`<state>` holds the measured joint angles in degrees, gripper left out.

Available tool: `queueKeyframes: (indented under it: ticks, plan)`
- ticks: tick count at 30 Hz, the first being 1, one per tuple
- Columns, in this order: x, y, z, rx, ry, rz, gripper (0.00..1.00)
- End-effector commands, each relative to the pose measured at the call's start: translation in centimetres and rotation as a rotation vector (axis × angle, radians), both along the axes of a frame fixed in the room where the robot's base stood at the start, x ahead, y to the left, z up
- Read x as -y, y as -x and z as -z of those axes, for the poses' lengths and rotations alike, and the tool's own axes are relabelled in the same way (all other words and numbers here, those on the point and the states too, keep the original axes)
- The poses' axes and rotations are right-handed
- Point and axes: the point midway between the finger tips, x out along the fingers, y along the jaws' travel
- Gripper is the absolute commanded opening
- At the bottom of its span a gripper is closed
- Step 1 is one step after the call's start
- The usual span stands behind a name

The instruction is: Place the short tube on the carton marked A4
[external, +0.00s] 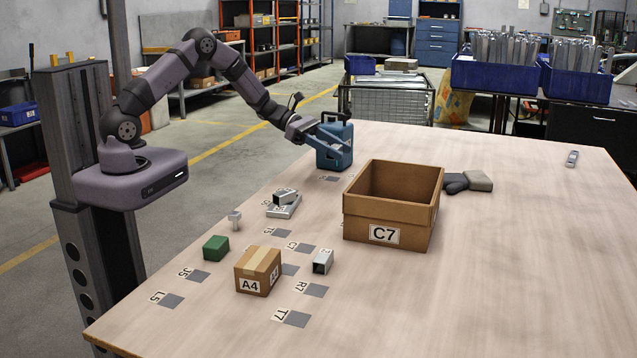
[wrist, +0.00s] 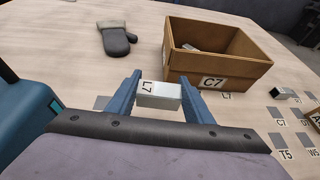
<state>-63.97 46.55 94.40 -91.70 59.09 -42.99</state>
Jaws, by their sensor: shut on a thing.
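My gripper (external: 343,146) is at the far side of the table, in front of a blue case. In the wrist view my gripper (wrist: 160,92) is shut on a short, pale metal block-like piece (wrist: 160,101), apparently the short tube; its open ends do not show. An L7 label shows at its upper left. The carton marked A4 (external: 252,277) stands closed and upright at the near left, with tape across its top. Its top looks empty. Only a sliver of it shows at the wrist view's right edge. My gripper is well away from it.
The open brown bin marked C7 (external: 390,215) stands mid-table. A metal piece with an open end (external: 322,262) is right of the carton. A green block (external: 216,248), stacked metal pieces (external: 284,208), a glove (wrist: 115,40) and the blue case (external: 334,145) also stand around. The right side is mostly clear.

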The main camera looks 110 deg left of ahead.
Motion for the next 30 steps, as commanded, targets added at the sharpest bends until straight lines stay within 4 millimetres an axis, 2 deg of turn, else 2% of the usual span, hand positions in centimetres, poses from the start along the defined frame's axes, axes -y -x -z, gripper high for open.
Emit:
queueKeyframes:
  ticks: [8,14,24,30]
  plan:
    - [0.0,0.0,-1.1,0.001,-0.003,0.001,0.24]
    - [0.0,0.0,-4.6,0.002,-0.006,0.001,0.24]
    - [0.0,0.0,-11.7,0.003,-0.005,0.001,0.24]
    - [3.6,-2.2,-11.4,0.001,-0.004,0.101,0.24]
